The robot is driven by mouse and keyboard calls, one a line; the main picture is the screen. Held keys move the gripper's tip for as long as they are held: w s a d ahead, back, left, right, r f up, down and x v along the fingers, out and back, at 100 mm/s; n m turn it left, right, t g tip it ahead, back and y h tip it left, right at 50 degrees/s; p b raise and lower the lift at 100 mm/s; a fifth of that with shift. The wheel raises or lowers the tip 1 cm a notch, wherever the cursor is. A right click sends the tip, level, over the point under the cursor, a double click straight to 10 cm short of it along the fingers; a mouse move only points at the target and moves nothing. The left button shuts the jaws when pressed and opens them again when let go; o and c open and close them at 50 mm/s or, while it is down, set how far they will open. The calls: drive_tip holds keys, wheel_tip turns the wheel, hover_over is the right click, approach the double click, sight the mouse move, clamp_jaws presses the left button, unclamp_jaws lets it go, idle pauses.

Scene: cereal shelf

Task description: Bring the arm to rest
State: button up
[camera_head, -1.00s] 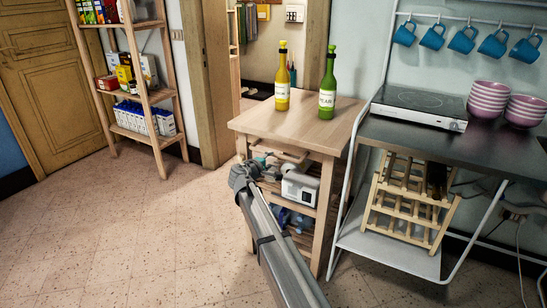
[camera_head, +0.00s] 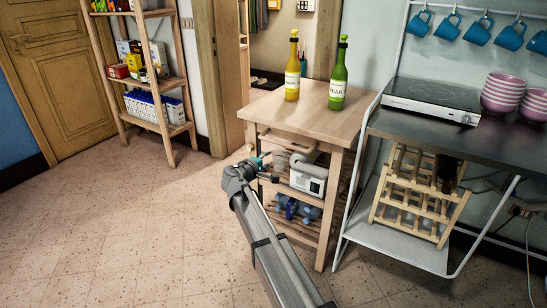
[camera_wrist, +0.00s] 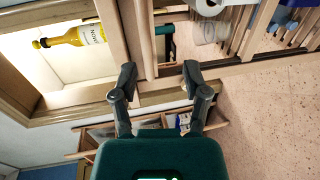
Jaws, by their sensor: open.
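My gripper (camera_wrist: 158,76) shows in the wrist view with its two dark fingers spread wide and nothing between them. My arm (camera_head: 262,235) reaches up from the bottom of the head view, in front of the wooden cart (camera_head: 300,112).
A yellow bottle (camera_head: 292,72) and a green bottle (camera_head: 338,78) stand upright on the cart top. The yellow one also shows in the wrist view (camera_wrist: 75,37). A wooden shelf (camera_head: 163,84) holds boxes at the back left. A metal table (camera_head: 400,255) stands right. Floor at left is clear.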

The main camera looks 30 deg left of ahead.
drive_tip(key=w+d+f+m+g+h, duration=0.1)
drive_tip(key=d+f+m+g, duration=0.2)
drive_tip(key=d, duration=0.9)
drive_tip(key=w+d+f+m+g+h, duration=0.1)
drive_tip(key=d+f+m+g+h, duration=0.15)
drive_tip(key=d, duration=0.95)
drive_tip(key=w+d+f+m+g+h, duration=0.1)
drive_tip(key=d+f+m+g, duration=0.2)
drive_tip(key=d, duration=0.9)
drive_tip(key=s+d+f+m+g+y, duration=0.25)
drive_tip(key=s+d+m+g, duration=0.2)
drive_tip(key=s+d, duration=0.7)
drive_tip(key=s+d+f+m+g+y, duration=0.25)
drive_tip(key=s+d+f+m, duration=0.4)
drive_tip(key=d, duration=0.85)
wheel_tip(320, 180, up, 31)
drive_tip(key=s+n+p, duration=0.1)
drive_tip(key=p, duration=2.7)
drive_tip(key=shift+s+d+n, duration=0.25)
drive_tip(key=shift+s+n, duration=0.05)
drive_tip(key=shift+n, duration=0.05)
drive_tip(key=shift+f, duration=0.15)
